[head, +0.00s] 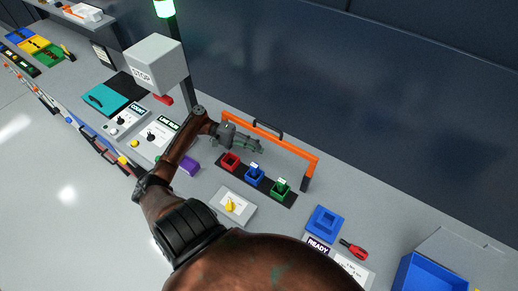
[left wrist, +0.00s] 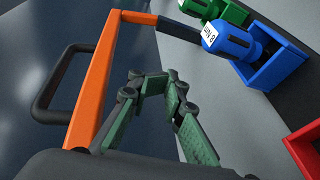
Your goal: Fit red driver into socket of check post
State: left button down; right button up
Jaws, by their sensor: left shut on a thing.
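A red-handled driver (head: 354,249) lies on the bench at the right in the head view. I cannot tell for sure which thing is the check post. My left gripper (head: 260,145) is above the bench, beside the orange frame and behind the red socket block (head: 230,161). In the left wrist view its fingers (left wrist: 163,84) are close together, and what they hold cannot be made out. The red driver is well apart from them. My right gripper is out of view.
An orange frame (head: 300,150) with a black handle stands behind the rack. Blue (head: 254,173) and green (head: 281,189) blocks hold labelled parts. A white box with a yellow knob (head: 232,205) is in front. A blue bin (head: 430,276) is at the right. A wall rises behind.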

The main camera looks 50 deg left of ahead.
pick_arm(q)
jog(key=shift+a, duration=0.1)
jog(key=c, duration=1.8)
grip_release()
jog(key=shift+r+v, duration=0.1)
jog(key=shift+v, duration=1.85)
jog(key=shift+r+v, duration=0.15)
jog(key=shift+v, duration=1.85)
jog(key=shift+w, duration=0.1)
jog(key=shift+a+f, duration=0.1)
jog(key=shift+f, duration=0.05)
